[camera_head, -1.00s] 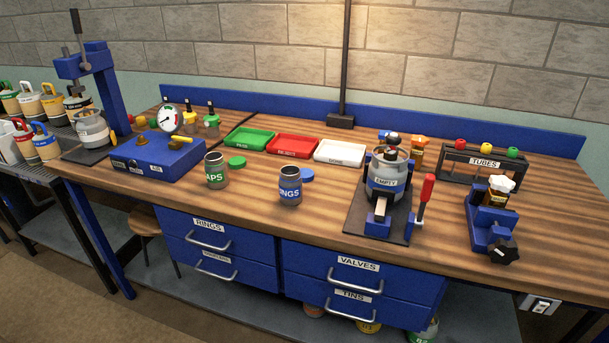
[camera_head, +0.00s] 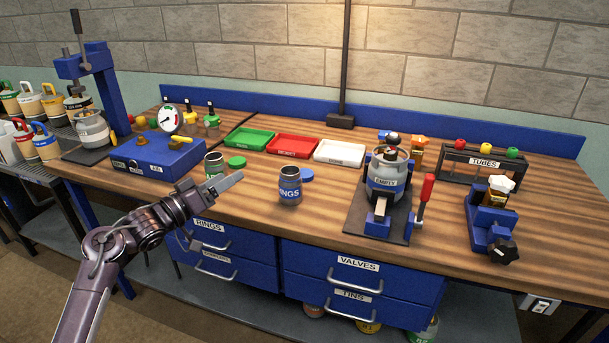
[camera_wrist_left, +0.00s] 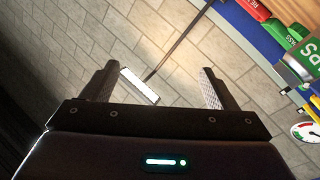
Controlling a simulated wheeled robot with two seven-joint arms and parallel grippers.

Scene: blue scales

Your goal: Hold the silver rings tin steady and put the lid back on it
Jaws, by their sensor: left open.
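The silver rings tin (camera_head: 290,186), with a blue label, stands upright and open on the bench. A blue lid (camera_head: 306,175) lies flat just behind it to the right. My left gripper (camera_head: 236,180) is over the bench's front part, to the left of the rings tin and apart from it. In the left wrist view its two fingers (camera_wrist_left: 155,88) are spread with nothing between them. My left gripper and arm partly cover the silver tin with the green label (camera_head: 214,164); that tin also shows at the right edge of the left wrist view (camera_wrist_left: 303,62). My right gripper is not in view.
A green lid (camera_head: 236,162) lies by the green-labelled tin. Green (camera_head: 238,146), red (camera_head: 277,155) and white (camera_head: 318,160) trays stand behind. A clamp stand with a canister (camera_head: 384,185) is to the right, a blue gauge box (camera_head: 150,165) to the left. Bench between rings tin and clamp is clear.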

